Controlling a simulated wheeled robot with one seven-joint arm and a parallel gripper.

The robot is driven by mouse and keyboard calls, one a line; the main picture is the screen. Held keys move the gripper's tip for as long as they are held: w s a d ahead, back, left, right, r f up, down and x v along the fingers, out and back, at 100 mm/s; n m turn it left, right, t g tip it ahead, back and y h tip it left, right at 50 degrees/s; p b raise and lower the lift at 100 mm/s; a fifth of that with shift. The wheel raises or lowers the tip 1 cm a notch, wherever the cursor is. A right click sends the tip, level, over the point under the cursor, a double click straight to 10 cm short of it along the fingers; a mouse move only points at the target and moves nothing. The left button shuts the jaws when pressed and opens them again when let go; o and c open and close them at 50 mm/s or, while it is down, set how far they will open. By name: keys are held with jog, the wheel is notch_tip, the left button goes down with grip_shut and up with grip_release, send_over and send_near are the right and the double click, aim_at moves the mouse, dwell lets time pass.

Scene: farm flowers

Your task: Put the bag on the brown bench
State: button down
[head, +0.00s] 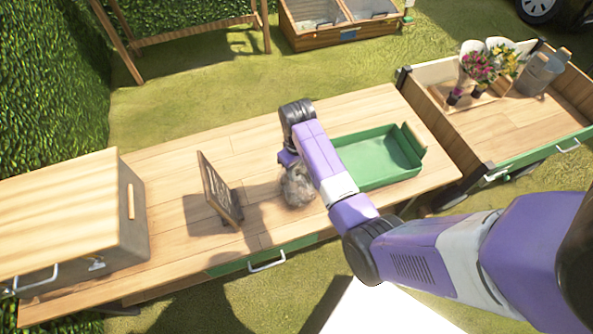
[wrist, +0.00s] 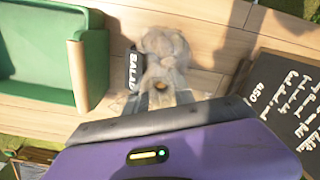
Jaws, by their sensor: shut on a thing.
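The bag (head: 298,188) is a greyish, see-through bundle at the middle of the brown bench (head: 180,160), a long wooden-topped table. My gripper (head: 292,163) reaches down over the bench and is shut on the bag. In the wrist view the bag (wrist: 165,50) lies straight ahead of the fingers (wrist: 162,95), above the wooden planks. A dark label with white letters shows beside it. I cannot tell whether the bag touches the bench top. The fingertips are partly hidden by the bag.
A green tray (head: 375,160) sits on the bench right of the bag. A small chalkboard (head: 218,190) stands to the left. A wooden-topped box (head: 75,215) fills the left end. A cart (head: 510,120) with flowers and a watering can adjoins at right. Bare planks lie behind the chalkboard.

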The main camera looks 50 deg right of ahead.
jog(key=c, duration=1.1)
grip_release()
jog(key=shift+f, duration=0.1)
jog(key=shift+o, duration=0.2)
notch_tip(320, 180, up, 12)
jog(key=shift+r, duration=0.1)
jog(key=s+a+f+t+h, duration=0.25)
jog(key=s+f, duration=0.25)
jog(key=f, duration=0.3)
jog(key=s+a+n+t, duration=0.2)
jog(key=s+a+t, duration=0.2)
jog(key=s+a, duration=0.25)
jog(key=s+a+r+t+y, duration=0.1)
jog(key=s+a+r+t, duration=0.3)
jog(key=s+r, duration=0.3)
jog(key=s+a+r+t+y, duration=0.1)
jog(key=s+a+r+t, duration=0.3)
jog(key=r, duration=1.2)
jog(key=s+a, duration=0.2)
jog(key=a, duration=0.1)
jog(key=shift+s+a, duration=0.3)
jog(key=shift+s, duration=0.05)
